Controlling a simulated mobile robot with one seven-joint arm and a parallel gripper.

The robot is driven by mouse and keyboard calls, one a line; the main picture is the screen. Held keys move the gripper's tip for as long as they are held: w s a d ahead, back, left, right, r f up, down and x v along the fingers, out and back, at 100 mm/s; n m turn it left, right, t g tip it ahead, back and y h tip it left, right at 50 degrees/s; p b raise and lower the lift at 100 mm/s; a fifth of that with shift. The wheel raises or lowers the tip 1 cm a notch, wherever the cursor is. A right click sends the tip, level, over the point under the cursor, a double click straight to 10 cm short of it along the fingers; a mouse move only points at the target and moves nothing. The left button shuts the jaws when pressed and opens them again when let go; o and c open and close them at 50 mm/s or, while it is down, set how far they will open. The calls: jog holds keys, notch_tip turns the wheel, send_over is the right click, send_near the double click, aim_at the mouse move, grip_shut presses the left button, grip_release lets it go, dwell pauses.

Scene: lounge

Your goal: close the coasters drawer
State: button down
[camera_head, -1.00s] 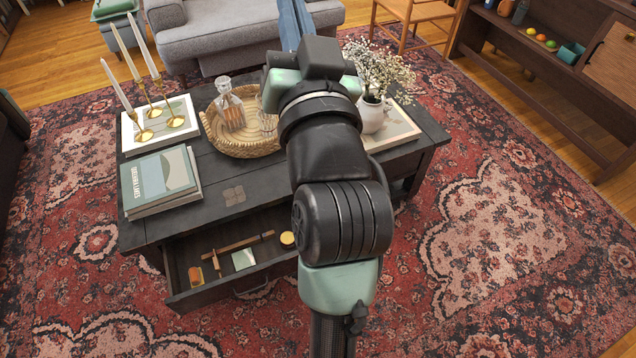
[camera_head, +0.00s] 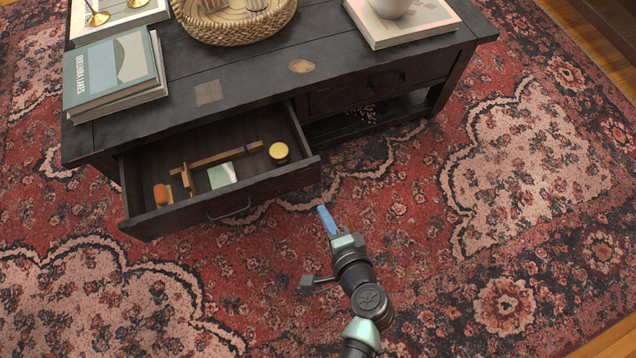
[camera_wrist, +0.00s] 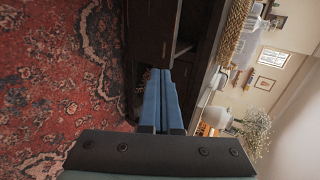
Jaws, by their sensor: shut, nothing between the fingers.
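The open drawer (camera_head: 265,188) sticks out of the left front of the dark wooden coffee table (camera_head: 330,82). Its front has a dark bar handle (camera_head: 230,210). Inside lie a wooden stick-like piece (camera_head: 225,157), a pale green-white square (camera_head: 221,176), a round yellow-topped tin (camera_head: 279,152) and a small orange item (camera_head: 162,194). My gripper (camera_head: 326,217) is shut and empty, over the rug just beyond the drawer's right front corner, apart from it in the picture. Its blue fingers (camera_wrist: 160,78) lie together in the wrist view, with dark table wood ahead.
A second drawer (camera_head: 372,87) on the right is shut. On the tabletop are books (camera_head: 118,75), a woven tray (camera_head: 235,28), a white vase (camera_head: 390,6) on a flat book (camera_head: 402,25). The patterned rug (camera_head: 480,270) is clear in front.

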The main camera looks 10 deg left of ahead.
jog(key=b, duration=0.4)
send_near(301, 168)
notch_tip(301, 168, down, 4)
jog(key=w, duration=0.2)
jog(key=w+a, duration=0.2)
jog(key=shift+a+r, duration=0.25)
jog(key=shift+w+a, duration=0.2)
jog(key=shift+w, duration=0.15)
jog(key=shift+w, duration=0.1)
